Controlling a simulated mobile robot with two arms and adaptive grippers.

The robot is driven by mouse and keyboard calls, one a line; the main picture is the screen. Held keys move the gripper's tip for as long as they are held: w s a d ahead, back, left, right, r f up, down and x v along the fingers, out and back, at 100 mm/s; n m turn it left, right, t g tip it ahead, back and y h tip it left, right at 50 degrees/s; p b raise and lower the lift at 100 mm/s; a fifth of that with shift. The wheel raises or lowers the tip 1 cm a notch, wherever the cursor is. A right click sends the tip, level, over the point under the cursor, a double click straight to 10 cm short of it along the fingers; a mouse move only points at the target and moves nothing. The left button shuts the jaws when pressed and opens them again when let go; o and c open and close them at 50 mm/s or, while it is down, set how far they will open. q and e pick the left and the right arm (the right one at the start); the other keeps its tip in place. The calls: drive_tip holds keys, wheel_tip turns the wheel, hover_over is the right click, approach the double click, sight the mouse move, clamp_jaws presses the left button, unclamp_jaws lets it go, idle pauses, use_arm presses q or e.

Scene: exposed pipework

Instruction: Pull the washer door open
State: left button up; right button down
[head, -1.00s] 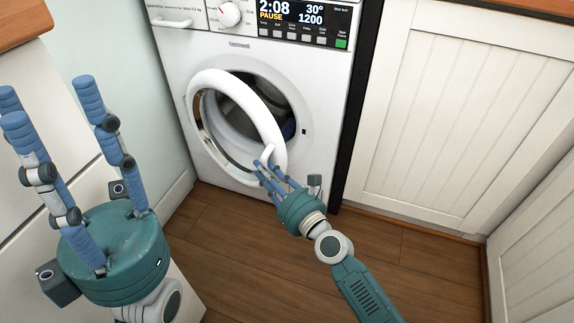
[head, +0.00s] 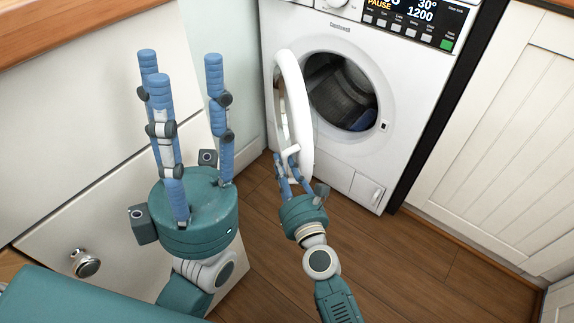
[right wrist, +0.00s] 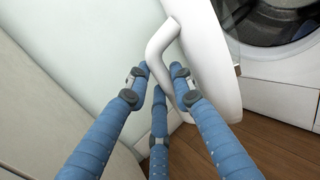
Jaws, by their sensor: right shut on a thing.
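The washer (head: 352,170) is white, with its round door (head: 305,105) swung well open to the left, hinged on the left side of the drum opening (head: 342,92). Something dark blue lies in the drum. My right gripper (head: 290,178) is shut on the door's white handle (head: 291,151) at the door's free edge. In the right wrist view its blue fingers (right wrist: 166,95) are around the handle (right wrist: 160,42). My left gripper (head: 183,75) is open and empty, fingers pointing up, left of the washer and apart from it.
A white drawer cabinet (head: 60,150) with a round knob (head: 85,263) and wooden top stands at the left. A white panelled cabinet (head: 500,150) stands right of the washer. The wooden floor (head: 420,270) in front is clear.

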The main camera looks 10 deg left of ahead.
drive_tip(key=c, duration=1.8)
unclamp_jaws()
drive_tip(key=shift+o, duration=0.2)
drive_tip(key=v, duration=1.2)
